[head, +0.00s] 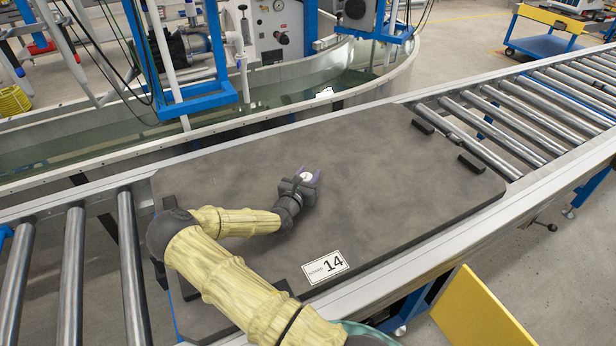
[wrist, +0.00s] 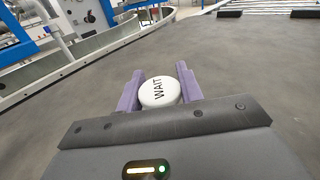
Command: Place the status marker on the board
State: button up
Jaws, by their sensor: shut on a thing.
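The status marker (wrist: 159,92) is a small white disc with the word WAIT on top. My gripper (wrist: 159,88) has its two purple fingers on either side of the disc and is shut on it. In the head view, my gripper (head: 308,176) is over the middle of the dark grey board (head: 400,185), with the white marker (head: 306,177) between its fingers. Whether the marker touches the board's surface, I cannot tell. The board lies on a roller conveyor, and a white card (head: 325,267) with the number 14 lies near its front edge.
Black blocks (head: 471,163) stand near the board's right end. Conveyor rollers (head: 535,115) run on to the right and left. A water tank (head: 270,100) with blue pump equipment stands behind. The board around my gripper is clear. A yellow panel (head: 480,312) is at the front right.

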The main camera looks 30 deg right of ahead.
jog(key=o, duration=1)
jog(key=shift+r, duration=0.1)
jog(key=p+v, duration=0.1)
jog(key=v, duration=1.1)
jog(key=shift+w+p, duration=0.1)
jog(key=shift+p, duration=0.2)
jog(key=shift+d, duration=0.2)
jog(key=shift+a, duration=0.1)
jog(key=shift+a, duration=0.15)
